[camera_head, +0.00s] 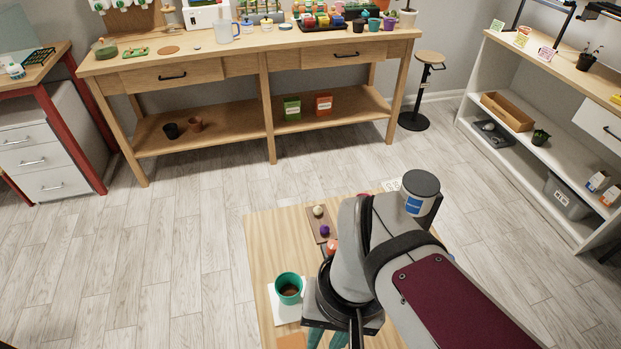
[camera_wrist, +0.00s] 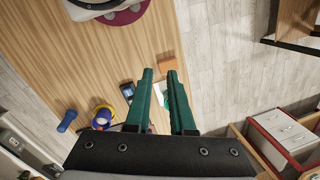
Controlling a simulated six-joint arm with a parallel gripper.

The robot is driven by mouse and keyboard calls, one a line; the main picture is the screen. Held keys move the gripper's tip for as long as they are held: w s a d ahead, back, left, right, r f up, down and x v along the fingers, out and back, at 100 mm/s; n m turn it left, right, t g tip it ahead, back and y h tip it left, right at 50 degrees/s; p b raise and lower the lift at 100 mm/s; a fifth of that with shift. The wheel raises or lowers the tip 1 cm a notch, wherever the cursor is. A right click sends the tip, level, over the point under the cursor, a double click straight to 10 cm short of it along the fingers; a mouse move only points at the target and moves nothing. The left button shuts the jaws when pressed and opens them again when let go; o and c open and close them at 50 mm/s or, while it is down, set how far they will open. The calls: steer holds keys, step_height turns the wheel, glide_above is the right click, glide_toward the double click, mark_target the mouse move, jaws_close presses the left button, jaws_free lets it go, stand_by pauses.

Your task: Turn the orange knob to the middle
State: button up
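A small wooden board (camera_head: 314,222) on the table carries a cream knob (camera_head: 317,211), a purple knob (camera_head: 324,230) and an orange-red knob (camera_head: 332,246) in a row. My arm partly hides the orange one, so its setting cannot be read. My gripper (camera_wrist: 160,85) has two green fingers standing apart with nothing held between them. In the head view, its fingers show at the bottom edge, nearer the camera than the board and away from the knobs. I cannot make out the knobs in the wrist view.
A teal pot with soil (camera_head: 289,289) stands on a white square (camera_head: 283,314) left of my arm. An orange-brown block (camera_wrist: 167,64) lies beyond my fingertips in the wrist view. A blue dumbbell-shaped thing (camera_wrist: 67,121) and a yellow-and-blue roll (camera_wrist: 103,116) lie to the left.

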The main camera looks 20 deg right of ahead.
mark_target(333, 244)
steer(key=o, duration=0.5)
steer(key=w+d+n, duration=0.1)
steer(key=w+n, duration=0.1)
steer(key=w, duration=0.2)
steer(key=w+d+n, duration=0.1)
steer(key=w+n, duration=0.1)
steer(key=w, duration=0.2)
steer(key=w+d+r+n, duration=0.1)
steer(key=w+d+n, duration=0.1)
steer(key=w, duration=0.3)
steer(key=shift+w+r+n+h, duration=0.1)
steer(key=shift+n+h, duration=0.2)
steer(key=shift+n, duration=0.2)
steer(key=shift+c, duration=0.2)
steer(key=shift+o, duration=1)
steer(key=w+d+f+n, duration=0.2)
steer(key=w+d+n, duration=0.1)
steer(key=w, duration=0.3)
steer(key=w+d+f+n, duration=0.3)
steer(key=w+n, duration=0.2)
steer(key=w, duration=0.1)
steer(key=shift+w+d+h, duration=0.15)
steer(key=shift+w+h, duration=0.2)
steer(key=shift+h, duration=0.05)
steer(key=shift+n, duration=0.5)
steer(key=f, duration=1.5)
steer(key=shift+w+d+f, duration=0.15)
steer(key=shift+w+f, duration=0.15)
steer(key=shift+f, duration=0.5)
jaws_close()
